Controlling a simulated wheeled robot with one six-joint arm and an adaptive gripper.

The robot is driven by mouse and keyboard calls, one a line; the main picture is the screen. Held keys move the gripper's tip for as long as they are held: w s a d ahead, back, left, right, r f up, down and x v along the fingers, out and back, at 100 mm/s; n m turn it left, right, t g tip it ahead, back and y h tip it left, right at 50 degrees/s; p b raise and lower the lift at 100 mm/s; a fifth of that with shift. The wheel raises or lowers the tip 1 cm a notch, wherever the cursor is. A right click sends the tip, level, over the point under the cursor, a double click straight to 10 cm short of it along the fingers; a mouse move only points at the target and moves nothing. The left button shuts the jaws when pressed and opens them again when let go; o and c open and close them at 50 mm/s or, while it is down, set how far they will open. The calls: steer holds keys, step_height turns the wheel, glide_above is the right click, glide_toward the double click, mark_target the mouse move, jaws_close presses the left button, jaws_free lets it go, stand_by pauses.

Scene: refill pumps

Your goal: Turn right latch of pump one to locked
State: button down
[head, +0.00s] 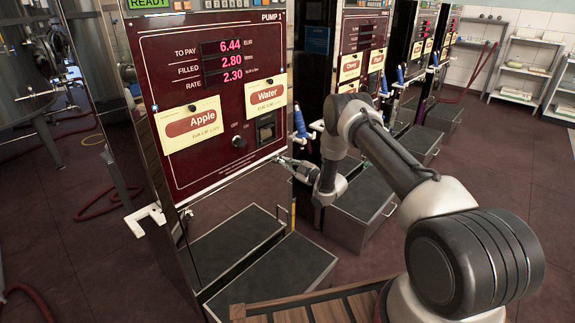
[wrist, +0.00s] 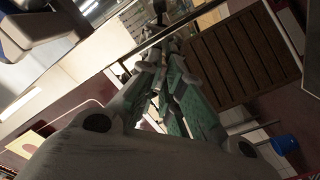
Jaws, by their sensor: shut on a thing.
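Pump one (head: 152,60) stands at the centre left of the head view, with a dark red front panel marked PUMP 1. My gripper (head: 282,161) reaches in from the right to the lower right edge of that panel. In the wrist view my gripper's fingers (wrist: 160,48) come together at their tips around a small dark part (wrist: 159,8), which looks like the right latch. The fingers hide most of the latch in the head view, so I cannot tell its angle there.
Apple (head: 193,124) and Water (head: 265,95) cards hang on the panel, with a dark knob (head: 239,142) below. A grey step (head: 272,272) stands at the pump's foot, and a slatted wooden surface (head: 335,305) in front. More pumps (head: 360,35) stand to the right.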

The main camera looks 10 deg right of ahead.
steer(key=m, duration=0.8)
steer(key=shift+m, duration=0.4)
stand_by(0.4)
steer(key=c, duration=1.6)
jaws_free()
steer(key=v, duration=1.2)
